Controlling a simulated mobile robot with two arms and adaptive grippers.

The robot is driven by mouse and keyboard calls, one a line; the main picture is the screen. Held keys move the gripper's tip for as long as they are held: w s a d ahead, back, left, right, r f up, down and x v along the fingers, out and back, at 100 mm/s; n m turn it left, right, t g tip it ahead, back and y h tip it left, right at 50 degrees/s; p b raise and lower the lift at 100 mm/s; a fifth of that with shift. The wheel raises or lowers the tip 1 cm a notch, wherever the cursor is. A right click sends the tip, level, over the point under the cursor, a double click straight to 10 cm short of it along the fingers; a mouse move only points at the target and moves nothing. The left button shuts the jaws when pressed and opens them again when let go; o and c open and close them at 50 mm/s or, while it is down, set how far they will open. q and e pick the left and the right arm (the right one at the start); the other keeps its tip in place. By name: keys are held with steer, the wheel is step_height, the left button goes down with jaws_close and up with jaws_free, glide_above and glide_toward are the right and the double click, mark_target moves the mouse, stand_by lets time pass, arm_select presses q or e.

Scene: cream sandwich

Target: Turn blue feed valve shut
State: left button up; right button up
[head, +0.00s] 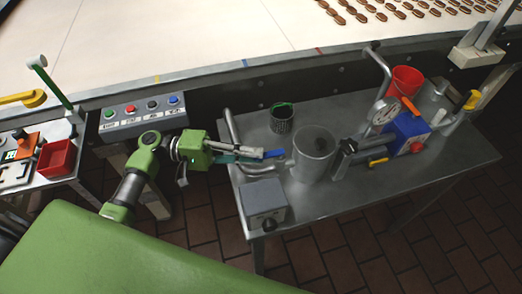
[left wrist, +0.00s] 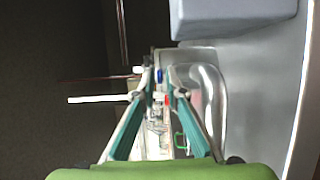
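The blue feed valve handle (head: 273,154) is a small blue lever beside the steel pot (head: 312,158) on the metal bench. My left gripper (head: 262,153) reaches in from the left, with its fingertips right at the blue handle. In the left wrist view the two teal fingers of the left gripper (left wrist: 161,88) stand a narrow gap apart. A small blue piece (left wrist: 159,75) shows between their tips. I see no clear contact with it. My right gripper does not show.
A grey box (head: 265,203) with a dark knob stands at the bench's near left corner. A curved steel pipe (head: 231,130) rises close to my gripper. A dark mesh cup (head: 282,122) stands behind. A gauge, a blue block (head: 405,130) and a red cup (head: 404,82) are farther right.

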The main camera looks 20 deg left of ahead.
mark_target(269, 156)
arm_select(q)
steer(key=shift+x, duration=1.2)
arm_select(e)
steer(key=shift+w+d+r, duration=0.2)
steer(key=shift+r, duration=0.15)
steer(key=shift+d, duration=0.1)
arm_select(q)
jaws_close()
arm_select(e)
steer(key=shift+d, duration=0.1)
arm_select(q)
steer(key=shift+p, duration=0.3)
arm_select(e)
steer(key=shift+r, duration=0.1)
